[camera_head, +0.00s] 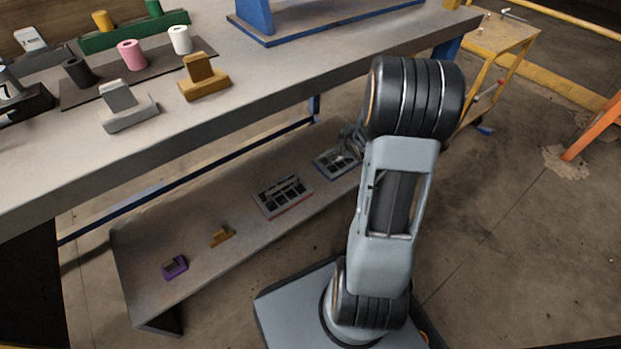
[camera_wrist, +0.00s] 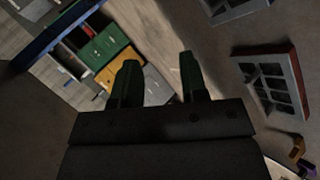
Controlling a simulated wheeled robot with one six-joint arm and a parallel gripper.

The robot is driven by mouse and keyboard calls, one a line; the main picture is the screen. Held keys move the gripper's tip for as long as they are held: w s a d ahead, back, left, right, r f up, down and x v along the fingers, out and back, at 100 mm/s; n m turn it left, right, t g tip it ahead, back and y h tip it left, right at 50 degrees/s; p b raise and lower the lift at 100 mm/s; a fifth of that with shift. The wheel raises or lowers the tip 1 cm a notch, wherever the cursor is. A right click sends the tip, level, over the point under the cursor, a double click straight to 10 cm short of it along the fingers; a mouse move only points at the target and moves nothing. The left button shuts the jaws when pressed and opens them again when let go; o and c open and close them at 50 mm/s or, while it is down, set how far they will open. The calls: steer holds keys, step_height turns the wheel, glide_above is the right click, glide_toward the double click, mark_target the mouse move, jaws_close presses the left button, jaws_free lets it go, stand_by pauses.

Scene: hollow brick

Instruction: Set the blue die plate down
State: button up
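The blue die plate (camera_head: 335,163), a grey grid-like plate with blue along its edge, lies on the low shelf in the head view. A grey slotted plate at the top of the wrist view (camera_wrist: 238,10), partly cut off, appears to be the same one. My gripper (camera_wrist: 158,62) has its two dark green fingers apart with nothing between them. In the head view the gripper is mostly hidden behind my arm, close to the right end of the blue die plate. I cannot tell whether it touches the plate.
A red-edged die plate (camera_head: 283,196) lies left of the blue one. A small yellow-brown piece (camera_head: 221,236) and a purple piece (camera_head: 175,267) sit further left on the low shelf (camera_head: 150,235). The workbench (camera_head: 250,85) overhangs behind it. A yellow-framed cart (camera_head: 497,55) stands right.

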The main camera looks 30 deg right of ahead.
steer(key=s+a+r+m+g+y, duration=0.1)
steer(key=s+a+r+m+g, duration=0.2)
steer(key=s+a+r+m, duration=0.2)
steer(key=s+a+r+m+g+y, duration=0.1)
steer(key=s+a+r+m+g, duration=0.3)
steer(key=s+a, duration=0.8)
steer(key=a+r+m, duration=0.2)
steer(key=a+m, duration=0.1)
steer(key=a, duration=0.2)
steer(key=shift+s+a+r+y, duration=0.15)
steer(key=shift+s+a+y, duration=0.1)
steer(key=shift+y, duration=0.15)
steer(key=shift+r, duration=0.1)
